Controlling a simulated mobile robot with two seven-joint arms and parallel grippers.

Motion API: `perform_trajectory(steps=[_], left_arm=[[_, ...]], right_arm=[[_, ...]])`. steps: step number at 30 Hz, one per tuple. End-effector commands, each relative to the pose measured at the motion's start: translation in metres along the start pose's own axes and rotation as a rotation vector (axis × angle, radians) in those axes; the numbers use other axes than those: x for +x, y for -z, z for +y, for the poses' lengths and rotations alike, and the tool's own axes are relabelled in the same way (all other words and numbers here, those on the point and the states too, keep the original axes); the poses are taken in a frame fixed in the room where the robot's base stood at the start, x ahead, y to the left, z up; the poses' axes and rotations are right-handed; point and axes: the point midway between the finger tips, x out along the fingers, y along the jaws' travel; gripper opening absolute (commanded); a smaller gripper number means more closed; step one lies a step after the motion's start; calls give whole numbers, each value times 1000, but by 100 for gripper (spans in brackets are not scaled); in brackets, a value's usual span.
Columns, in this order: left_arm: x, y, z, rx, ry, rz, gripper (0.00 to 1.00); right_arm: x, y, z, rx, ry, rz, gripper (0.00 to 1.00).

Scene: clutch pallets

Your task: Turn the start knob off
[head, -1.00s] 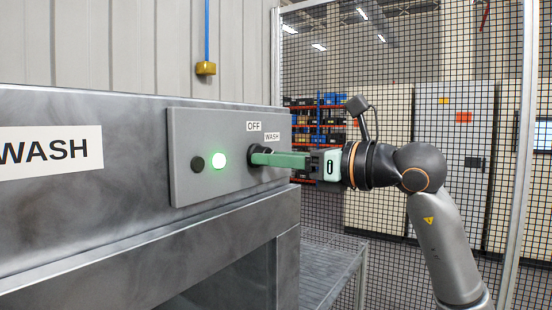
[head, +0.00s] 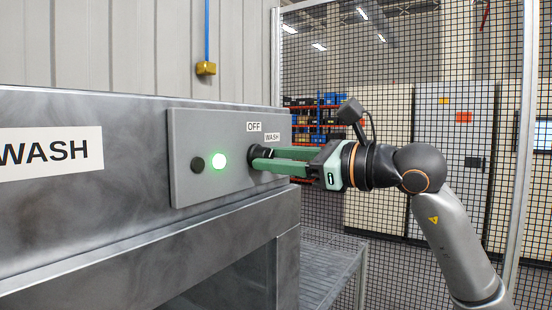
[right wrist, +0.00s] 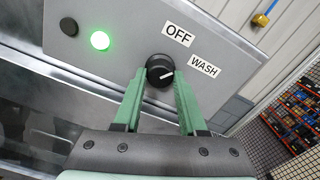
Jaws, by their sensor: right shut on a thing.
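The start knob (right wrist: 158,66) is black and round with a white pointer line, on the grey control panel (head: 186,132). In the right wrist view the line points towards the WASH label (right wrist: 204,66) rather than the OFF label (right wrist: 178,33). My right gripper (head: 262,157) reaches in from the right, its green fingers shut on the knob from both sides. In the head view the fingertips hide much of the knob. My left gripper is not in view.
Left of the knob are a lit green lamp (head: 219,161) and a black button (head: 197,164). The panel sits on a metal washer (head: 120,225) marked WASH. A mesh fence (head: 400,60) stands behind my right arm. A yellow fitting (head: 206,68) hangs above.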

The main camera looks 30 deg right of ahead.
Motion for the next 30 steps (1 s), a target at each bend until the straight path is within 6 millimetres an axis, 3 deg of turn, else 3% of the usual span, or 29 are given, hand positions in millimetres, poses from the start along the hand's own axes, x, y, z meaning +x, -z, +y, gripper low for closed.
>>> perform_trajectory(steps=[15, 30], left_arm=[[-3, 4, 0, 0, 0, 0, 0], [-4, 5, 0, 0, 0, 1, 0]], right_arm=[[0, 0, -1, -462, 1, 1, 0], [0, -1, -1, -673, 0, 0, 0]])
